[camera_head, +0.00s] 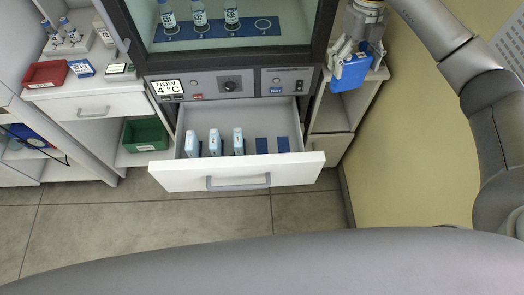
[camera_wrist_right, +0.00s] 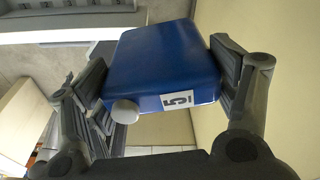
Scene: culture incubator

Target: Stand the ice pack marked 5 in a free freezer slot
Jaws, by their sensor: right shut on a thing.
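The blue ice pack marked 5 (camera_wrist_right: 165,65) is between the fingers of my right gripper (camera_wrist_right: 160,90), its label and a round white cap facing the wrist camera. In the head view my right gripper (camera_head: 354,50) is shut on the same ice pack (camera_head: 350,72), at the upper right beside the incubator. The freezer drawer (camera_head: 190,180) is pulled open below the incubator. Several pale blue packs stand in its left part, one of them here (camera_head: 239,141). Two dark blue slots, one at left (camera_head: 261,146) and one at right (camera_head: 283,145), are bare. My left gripper is not in view.
The incubator (camera_head: 235,52) holds several bottles on a numbered blue mat. A white side shelf (camera_head: 333,120) stands right of the drawer, by the yellow wall. At left are a counter with a red tray (camera_head: 46,74) and a green bin (camera_head: 146,134). The floor before the drawer is clear.

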